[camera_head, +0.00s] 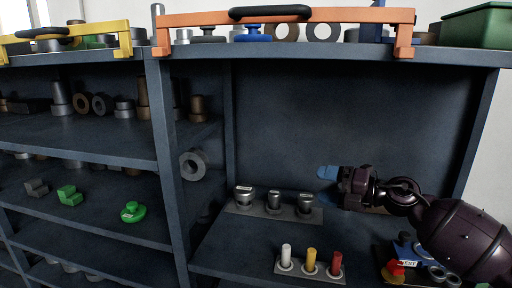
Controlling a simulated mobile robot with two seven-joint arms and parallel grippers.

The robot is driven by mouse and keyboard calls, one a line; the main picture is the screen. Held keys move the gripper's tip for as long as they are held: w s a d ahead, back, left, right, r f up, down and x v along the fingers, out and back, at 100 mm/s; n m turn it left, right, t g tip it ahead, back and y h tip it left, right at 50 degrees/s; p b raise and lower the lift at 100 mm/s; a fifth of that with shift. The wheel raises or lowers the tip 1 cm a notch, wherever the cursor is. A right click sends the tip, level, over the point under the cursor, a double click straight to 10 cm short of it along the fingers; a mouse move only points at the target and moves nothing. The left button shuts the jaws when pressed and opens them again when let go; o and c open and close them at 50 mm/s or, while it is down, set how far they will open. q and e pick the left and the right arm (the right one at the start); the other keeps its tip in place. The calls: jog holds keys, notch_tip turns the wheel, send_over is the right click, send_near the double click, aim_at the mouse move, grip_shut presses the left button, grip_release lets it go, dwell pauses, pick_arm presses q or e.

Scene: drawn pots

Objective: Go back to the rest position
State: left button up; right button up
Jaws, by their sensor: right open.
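My right gripper (333,188) reaches in from the right, in front of the shelf's dark back panel. My left gripper is out of view.
A holder (310,272) with white, yellow and red pegs stands at the shelf's front. A blue part with a label (405,250) and a red-and-yellow piece (394,269) lie below my right arm. A shelf post (167,170) stands left. Green parts (132,212) lie on the left shelves.

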jog(key=s+d+f+m+t+h, duration=0.3)
jog(key=s+f+m+t+h, duration=0.15)
jog(key=f+m, duration=0.6)
jog(key=s+d+f+m+t+h, duration=0.35)
jog(key=f+m+t+h, duration=0.35)
jog(key=m, duration=0.7)
jog(key=s+d+f+m+g+h, duration=0.2)
jog(key=s+f+m+g, duration=0.2)
jog(key=s+f, duration=0.6)
jog(key=s+d+f+m+g+h, duration=0.2)
jog(key=s+f+m+g, duration=0.2)
jog(key=s+f, duration=0.6)
jog(key=s, duration=0.5)
jog(key=shift+s+f, duration=0.3)
jog(key=shift+s, duration=0.05)
